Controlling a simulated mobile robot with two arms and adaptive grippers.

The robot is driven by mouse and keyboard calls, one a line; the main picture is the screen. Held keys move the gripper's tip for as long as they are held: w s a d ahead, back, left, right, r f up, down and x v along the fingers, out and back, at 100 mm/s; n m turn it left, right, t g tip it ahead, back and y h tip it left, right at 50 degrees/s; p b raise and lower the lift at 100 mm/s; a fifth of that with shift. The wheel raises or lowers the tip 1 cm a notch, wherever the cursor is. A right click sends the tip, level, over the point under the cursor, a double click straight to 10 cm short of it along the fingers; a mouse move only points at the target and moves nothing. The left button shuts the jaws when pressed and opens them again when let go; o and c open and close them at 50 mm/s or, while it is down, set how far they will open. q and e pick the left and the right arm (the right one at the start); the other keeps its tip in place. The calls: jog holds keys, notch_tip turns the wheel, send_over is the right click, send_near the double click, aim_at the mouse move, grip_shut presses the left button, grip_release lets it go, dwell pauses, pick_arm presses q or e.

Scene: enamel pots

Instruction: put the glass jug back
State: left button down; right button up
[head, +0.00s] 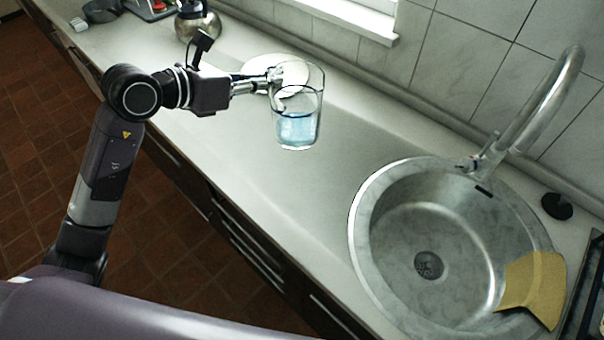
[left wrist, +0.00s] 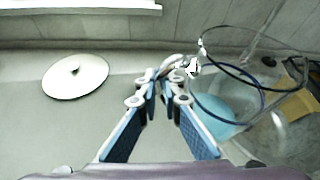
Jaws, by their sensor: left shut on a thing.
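The clear glass jug (head: 297,128), part filled with bluish water, is at the end of my left arm over the worktop, left of the sink. In the left wrist view the jug (left wrist: 228,108) is to the right of the fingers. My left gripper (head: 271,80) is shut on its handle side; the handle is mostly hidden by the fingertips. The fingertips also show in the left wrist view (left wrist: 168,82). I cannot tell whether the jug's base touches the worktop. My right gripper is in neither view.
A white lid (head: 258,66) lies behind the gripper, also in the left wrist view (left wrist: 62,82). A kettle (head: 198,24) stands at the back left. The round sink (head: 362,215), tap (head: 545,100) and yellow cloth (head: 535,285) are at right. The worktop between jug and sink is clear.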

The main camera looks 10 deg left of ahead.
pick_arm(q)
jog(key=shift+n+t+y, duration=0.3)
jog(key=shift+t+y, duration=0.1)
jog(key=shift+w+d+f+p, duration=0.1)
jog(key=shift+w+f+p, duration=0.3)
jog(key=shift+f, duration=2.55)
jog(key=shift+w+f+p, duration=0.25)
jog(key=shift+w+f, duration=0.3)
jog(key=shift+f, duration=2.4)
jog(key=shift+w+d+f+p, duration=0.1)
jog(key=shift+w+f+p, duration=0.3)
jog(key=shift+f, duration=2.55)
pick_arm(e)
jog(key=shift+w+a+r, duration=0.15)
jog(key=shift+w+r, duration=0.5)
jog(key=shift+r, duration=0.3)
pick_arm(q)
jog(key=shift+f, duration=0.15)
jog(key=c, duration=2.4)
grip_release()
jog(key=shift+f, duration=0.1)
jog(key=o, duration=0.3)
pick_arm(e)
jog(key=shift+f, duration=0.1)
